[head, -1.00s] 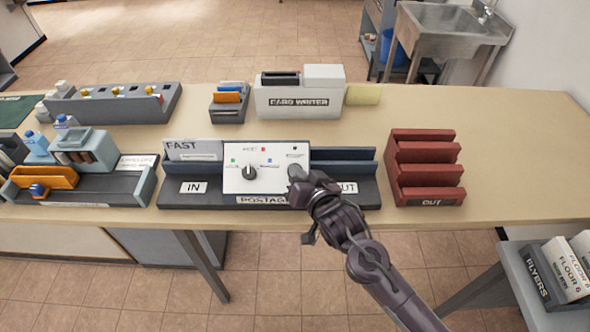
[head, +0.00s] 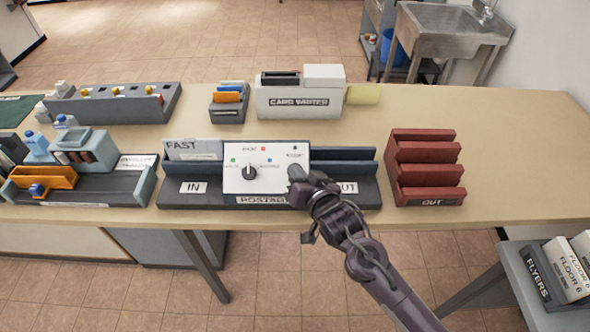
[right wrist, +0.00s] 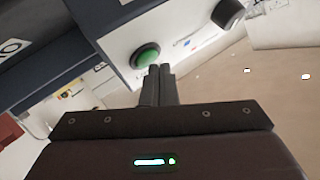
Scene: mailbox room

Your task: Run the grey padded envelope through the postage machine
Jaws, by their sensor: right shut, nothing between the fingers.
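The postage machine (head: 236,190) stands at the table's front edge, with a white panel (head: 270,158), a black dial (head: 250,172), an IN side at left and an OUT side at right. A light grey flat piece marked FAST (head: 185,146) stands upright at the IN side; it looks like the grey padded envelope. My right gripper (head: 295,172) is shut and empty at the panel's lower right. In the right wrist view its closed fingertips (right wrist: 158,70) are at the green button (right wrist: 145,55); I cannot tell whether they touch. My left gripper is not in view.
A red OUT rack (head: 425,168) stands to the right. The card writer (head: 298,100) and a small holder with cards (head: 229,108) are behind the machine. An orange-and-grey station (head: 95,187) is to the left. Bare tabletop lies right of the red rack.

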